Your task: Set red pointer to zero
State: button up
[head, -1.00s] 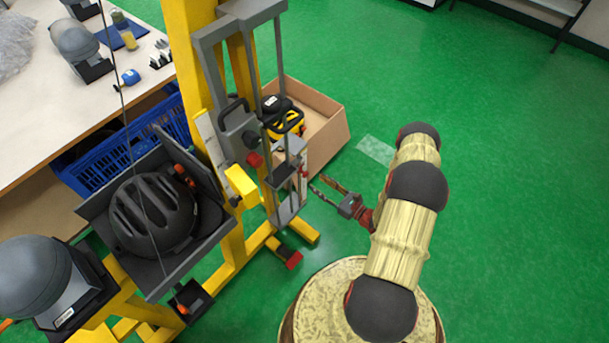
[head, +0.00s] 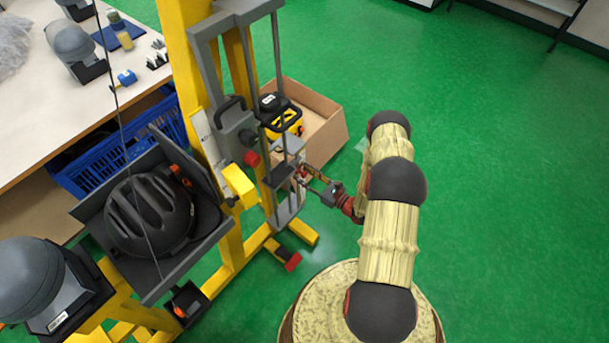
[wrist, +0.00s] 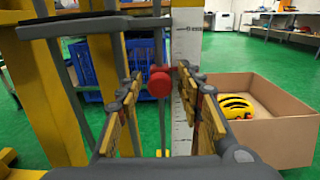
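In the wrist view a round red knob (wrist: 158,84), which looks like the red pointer, sits at the left edge of a white upright scale (wrist: 184,100). My gripper (wrist: 160,88) is open, with one finger on each side of the knob. I cannot tell whether they touch it. In the head view my gripper (head: 308,177) is at the tower's right side, by the scale. The scale's markings are too small to read.
The yellow and grey drop tower (head: 182,60) holds a black helmet (head: 150,213) on a grey tray. A cardboard box (head: 322,142) with a yellow item stands behind. Open green floor lies to the right.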

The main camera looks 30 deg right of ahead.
jog(key=shift+c, duration=1.2)
grip_shut()
